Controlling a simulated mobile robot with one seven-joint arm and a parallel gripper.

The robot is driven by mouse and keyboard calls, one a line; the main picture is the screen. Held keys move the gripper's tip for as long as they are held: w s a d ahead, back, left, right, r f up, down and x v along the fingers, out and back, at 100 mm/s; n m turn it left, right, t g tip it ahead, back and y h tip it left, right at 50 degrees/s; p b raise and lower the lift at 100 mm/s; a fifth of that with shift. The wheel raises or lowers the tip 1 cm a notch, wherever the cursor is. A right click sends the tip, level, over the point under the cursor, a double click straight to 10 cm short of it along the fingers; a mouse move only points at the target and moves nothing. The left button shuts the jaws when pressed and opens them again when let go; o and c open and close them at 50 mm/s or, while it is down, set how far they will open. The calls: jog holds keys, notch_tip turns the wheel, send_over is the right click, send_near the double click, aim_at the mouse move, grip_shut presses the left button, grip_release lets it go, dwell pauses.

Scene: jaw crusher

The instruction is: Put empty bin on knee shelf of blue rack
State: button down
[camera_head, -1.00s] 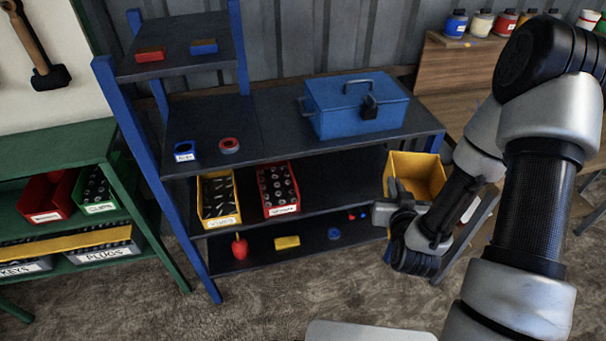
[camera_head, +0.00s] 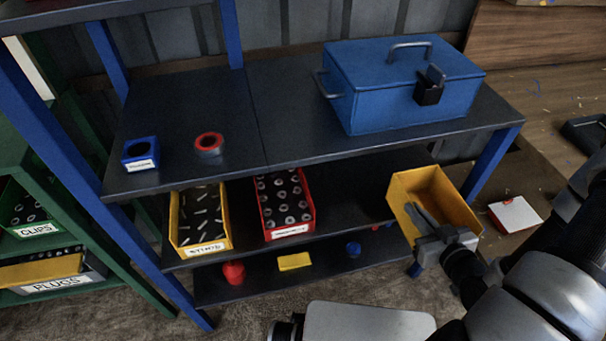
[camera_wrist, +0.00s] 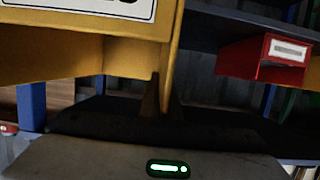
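The empty yellow bin (camera_head: 437,190) is at the right end of the blue rack (camera_head: 55,125), its open inside facing up. My gripper (camera_head: 430,218) is shut on a wall of this bin. In the wrist view the bin (camera_wrist: 80,50) fills the upper left, with a label on it, and my fingers (camera_wrist: 162,97) pinch its wall. The knee shelf (camera_head: 345,200) is the dark middle shelf, under the worktop. The bin is by its right front end and looks tilted. I cannot tell whether it touches the shelf.
A filled yellow bin (camera_head: 201,220) and a filled red bin (camera_head: 285,205) stand on the knee shelf's left half. Bare shelf lies right of the red bin. A blue toolbox (camera_head: 395,90) sits on the worktop above. The rack's blue right leg (camera_head: 492,160) stands close behind the bin.

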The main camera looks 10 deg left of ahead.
jog(key=shift+w+a+f, duration=0.2)
jog(key=shift+w+a, duration=0.05)
jog(key=shift+w, duration=0.15)
jog(key=r+b+x, duration=0.1)
jog(key=b+x, duration=0.1)
jog(key=x, duration=1.5)
jog(key=shift+w+a+r, duration=0.25)
jog(key=shift+w+a, duration=0.05)
jog(key=shift+w, duration=0.15)
jog(key=shift+f+b, duration=0.25)
jog(key=shift+b, duration=0.1)
jog(key=c, duration=2)
grip_release()
jog(key=shift+r, duration=0.1)
